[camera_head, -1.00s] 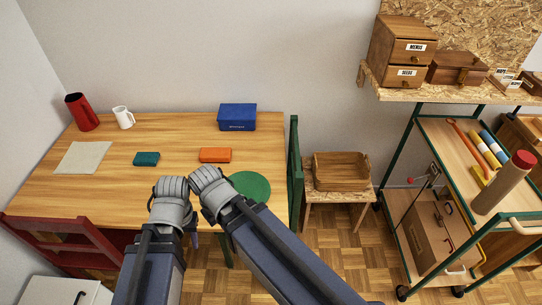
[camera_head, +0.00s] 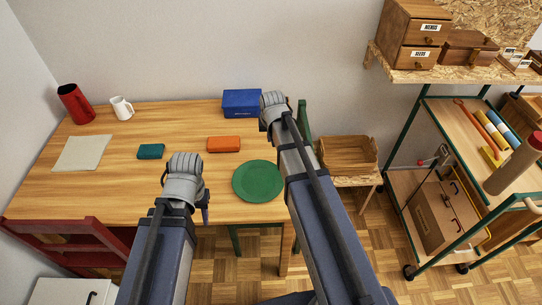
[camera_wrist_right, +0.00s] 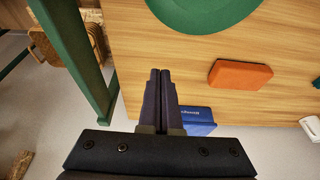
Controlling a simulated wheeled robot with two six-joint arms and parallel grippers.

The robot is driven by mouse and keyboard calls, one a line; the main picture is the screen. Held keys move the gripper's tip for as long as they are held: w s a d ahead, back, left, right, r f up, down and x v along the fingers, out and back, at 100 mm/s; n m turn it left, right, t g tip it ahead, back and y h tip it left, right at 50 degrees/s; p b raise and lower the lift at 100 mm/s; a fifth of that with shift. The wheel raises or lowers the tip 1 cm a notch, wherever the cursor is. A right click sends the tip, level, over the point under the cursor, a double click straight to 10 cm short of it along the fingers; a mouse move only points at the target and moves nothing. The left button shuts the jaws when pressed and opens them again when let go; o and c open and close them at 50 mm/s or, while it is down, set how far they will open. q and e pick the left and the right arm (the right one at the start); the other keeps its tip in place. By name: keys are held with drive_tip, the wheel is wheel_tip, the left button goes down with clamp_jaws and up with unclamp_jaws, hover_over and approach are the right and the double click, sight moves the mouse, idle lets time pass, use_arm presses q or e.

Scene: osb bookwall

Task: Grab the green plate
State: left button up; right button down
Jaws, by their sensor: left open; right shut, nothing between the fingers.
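The green plate (camera_head: 258,181) lies flat on the wooden table (camera_head: 100,190), close to its front right edge. It also shows at the top of the right wrist view (camera_wrist_right: 208,12), cut off by the frame. My left gripper (camera_head: 204,207) is open, left of the plate and apart from it; its wrist hides most of it. My right gripper (camera_wrist_right: 161,73) is shut and empty over the table's right side, apart from the plate. In the head view its wrist is beyond the plate, near the blue box, and its fingers are hidden.
An orange block (camera_head: 224,144), a teal block (camera_head: 151,151) and a blue box (camera_head: 241,103) sit on the table. A green chair (camera_head: 303,121) stands at the right edge, a red chair (camera_head: 75,245) at the front left.

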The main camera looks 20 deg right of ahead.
drive_tip(key=b+x, duration=0.9)
drive_tip(key=x, duration=0.1)
drive_tip(key=shift+a+b, duration=0.1)
drive_tip(key=shift+b, duration=0.2)
drive_tip(key=s, duration=0.1)
drive_tip(key=s+a, duration=0.1)
drive_tip(key=s, duration=0.1)
drive_tip(key=shift+s, duration=0.25)
use_arm(q)
wheel_tip(320, 180, down, 9)
drive_tip(key=shift+f, duration=0.2)
use_arm(e)
drive_tip(key=shift+s, duration=0.2)
